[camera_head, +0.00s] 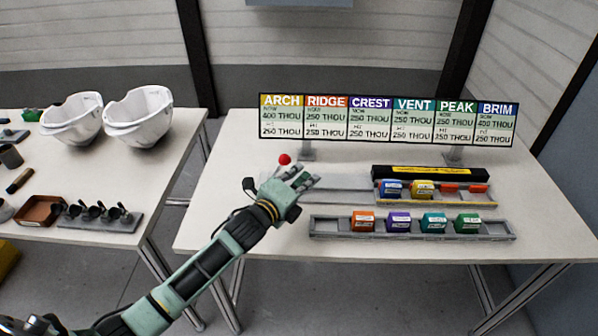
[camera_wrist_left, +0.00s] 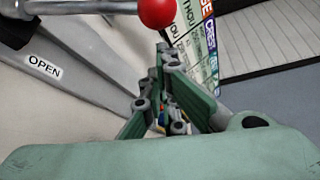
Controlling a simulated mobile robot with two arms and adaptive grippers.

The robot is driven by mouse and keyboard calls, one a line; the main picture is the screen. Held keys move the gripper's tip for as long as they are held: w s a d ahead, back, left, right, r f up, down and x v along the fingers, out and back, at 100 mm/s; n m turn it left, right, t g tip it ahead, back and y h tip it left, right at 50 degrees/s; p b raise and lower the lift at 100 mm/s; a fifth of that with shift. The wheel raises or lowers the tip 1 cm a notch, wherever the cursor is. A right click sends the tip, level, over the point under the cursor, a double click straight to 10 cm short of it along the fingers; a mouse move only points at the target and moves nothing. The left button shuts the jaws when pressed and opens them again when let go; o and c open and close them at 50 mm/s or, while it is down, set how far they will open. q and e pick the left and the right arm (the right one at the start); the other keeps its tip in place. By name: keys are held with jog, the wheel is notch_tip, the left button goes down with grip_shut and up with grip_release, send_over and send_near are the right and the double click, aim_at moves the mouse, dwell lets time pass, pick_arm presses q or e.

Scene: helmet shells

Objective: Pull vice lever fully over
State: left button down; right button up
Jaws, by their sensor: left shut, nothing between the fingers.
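The vice lever ends in a red ball knob (camera_head: 284,159), just behind and left of my left gripper (camera_head: 301,179) in the head view. In the left wrist view the red knob (camera_wrist_left: 157,13) is at the top centre, on a shiny metal lever rod (camera_wrist_left: 90,6) that runs off to the left. A grey vice part with an OPEN label (camera_wrist_left: 45,67) lies below the rod. My left gripper (camera_wrist_left: 163,62) is shut and empty, its fingertips close to the knob. Whether they touch it I cannot tell. My right gripper is not in view.
A rack of coloured blocks (camera_head: 466,203) and a front tray (camera_head: 330,226) with more blocks stand to the right. A sign board (camera_head: 388,119) stands behind. Two white helmet shells (camera_head: 139,117) sit on the left table (camera_head: 175,130). A floor gap separates the tables.

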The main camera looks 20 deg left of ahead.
pick_arm(q)
jog(key=shift+s+a+r, duration=0.1)
jog(key=shift+a+r, duration=0.1)
jog(key=shift+a, duration=0.45)
jog(key=shift+r, duration=0.1)
jog(key=shift+s+a+r+n, duration=0.1)
jog(key=shift+a+r+n, duration=0.1)
jog(key=shift+a+n, duration=0.1)
jog(key=s+a+r+n+t+b, duration=0.3)
jog(key=a+n+t+b, duration=0.2)
jog(key=a+n, duration=0.6)
jog(key=shift+r+t+y+b, duration=0.15)
jog(key=shift+t+y+b, duration=0.2)
jog(key=shift+b, duration=0.85)
